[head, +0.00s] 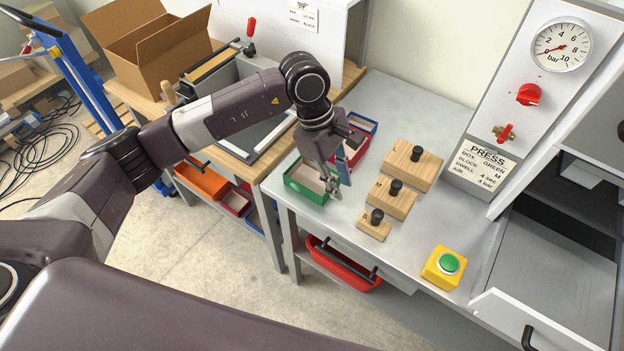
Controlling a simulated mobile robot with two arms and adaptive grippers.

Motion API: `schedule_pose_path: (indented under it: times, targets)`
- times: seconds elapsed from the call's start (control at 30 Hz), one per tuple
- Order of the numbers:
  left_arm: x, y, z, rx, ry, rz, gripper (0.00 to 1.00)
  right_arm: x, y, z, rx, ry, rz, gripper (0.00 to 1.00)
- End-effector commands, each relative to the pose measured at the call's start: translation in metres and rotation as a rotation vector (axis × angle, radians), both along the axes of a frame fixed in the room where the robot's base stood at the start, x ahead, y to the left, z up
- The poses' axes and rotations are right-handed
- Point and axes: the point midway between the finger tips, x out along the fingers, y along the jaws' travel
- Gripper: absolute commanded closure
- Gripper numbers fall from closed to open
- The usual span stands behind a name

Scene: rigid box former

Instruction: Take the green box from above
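The green box (297,184) is a small open-topped tray with a pale inside, on the near left corner of the grey bench. My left gripper (338,187) points down at the box's right side, and its fingers partly hide that end. The fingertips look a little apart with nothing clearly between them. I cannot tell whether they touch the box wall. My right gripper is not in view.
A red box (359,154) and a blue box (363,123) stand behind the gripper. Wooden blocks with black knobs (412,166) (391,197) (374,225) stand to the right. A yellow button box (441,268) and the press panel (482,160) are further right.

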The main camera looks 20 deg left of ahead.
Motion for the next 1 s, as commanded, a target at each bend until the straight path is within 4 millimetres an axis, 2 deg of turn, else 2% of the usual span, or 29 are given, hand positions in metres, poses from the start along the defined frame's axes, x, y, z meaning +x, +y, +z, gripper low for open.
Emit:
schedule_pose_path:
  times: [0.03,0.1,0.23,0.47,0.73,0.83,1.0]
  targets:
    - [0.011,0.027,0.001,0.094,-0.019,-0.005,0.77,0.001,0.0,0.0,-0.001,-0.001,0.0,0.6]
    - [0.019,0.057,0.003,0.198,-0.03,-0.01,0.77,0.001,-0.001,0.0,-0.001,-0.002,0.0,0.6]
    - [0.025,0.085,0.006,0.294,-0.036,-0.013,0.77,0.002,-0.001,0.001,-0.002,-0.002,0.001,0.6]
    - [0.023,0.088,-0.016,0.305,-0.031,-0.013,0.77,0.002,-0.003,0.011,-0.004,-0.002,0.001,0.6]
    - [0.014,0.09,-0.047,0.302,-0.029,-0.013,0.77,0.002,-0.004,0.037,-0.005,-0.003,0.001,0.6]
    - [0.016,0.088,-0.062,0.3,-0.031,-0.012,0.77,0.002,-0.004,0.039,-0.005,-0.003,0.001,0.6]
    - [0.017,0.089,-0.071,0.3,-0.034,-0.012,0.77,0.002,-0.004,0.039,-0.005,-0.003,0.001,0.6]
